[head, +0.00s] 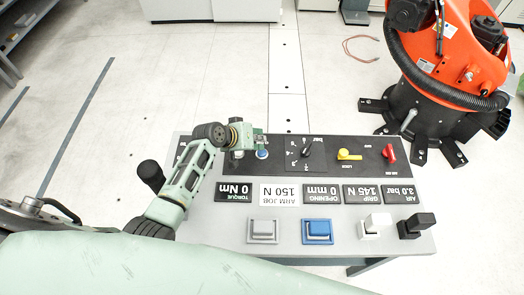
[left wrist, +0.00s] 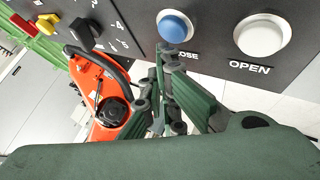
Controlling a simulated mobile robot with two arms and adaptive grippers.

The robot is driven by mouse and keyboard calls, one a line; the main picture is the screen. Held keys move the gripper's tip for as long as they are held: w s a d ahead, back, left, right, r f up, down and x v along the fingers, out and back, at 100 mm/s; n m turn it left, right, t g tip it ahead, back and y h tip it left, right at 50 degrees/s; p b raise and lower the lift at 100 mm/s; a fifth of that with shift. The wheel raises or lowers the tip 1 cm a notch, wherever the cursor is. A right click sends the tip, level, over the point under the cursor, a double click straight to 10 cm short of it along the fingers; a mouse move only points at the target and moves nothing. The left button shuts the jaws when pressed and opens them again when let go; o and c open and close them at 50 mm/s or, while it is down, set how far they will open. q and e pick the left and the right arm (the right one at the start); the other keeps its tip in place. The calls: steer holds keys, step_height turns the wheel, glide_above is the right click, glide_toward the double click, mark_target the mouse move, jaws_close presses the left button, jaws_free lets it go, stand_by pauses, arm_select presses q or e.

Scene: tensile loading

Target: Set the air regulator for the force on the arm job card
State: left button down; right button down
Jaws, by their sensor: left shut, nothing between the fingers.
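The air regulator is a black knob (head: 307,149) on a bar scale in the dark panel; it also shows in the left wrist view (left wrist: 80,36). The white arm job card (head: 280,193) reads 150 N, upside down in the head view. The grip display (head: 363,194) reads 145 N and the air display (head: 399,194) reads 3.0 bar. My left gripper (head: 259,143) is shut and empty. Its fingertips (left wrist: 168,58) are at the blue CLOSE button (left wrist: 174,27), left of the knob in the head view; I cannot tell if they touch it. My right gripper is not in view.
A white OPEN button (left wrist: 262,33) is beside the blue one. A yellow lever (head: 349,155) and red knob (head: 389,153) are right of the regulator. Several switches line the near table edge, including a blue one (head: 317,230). An orange robot (head: 450,45) stands behind right.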

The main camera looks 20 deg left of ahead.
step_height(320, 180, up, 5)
steer(key=p, duration=0.4)
steer(key=shift+p, duration=0.35)
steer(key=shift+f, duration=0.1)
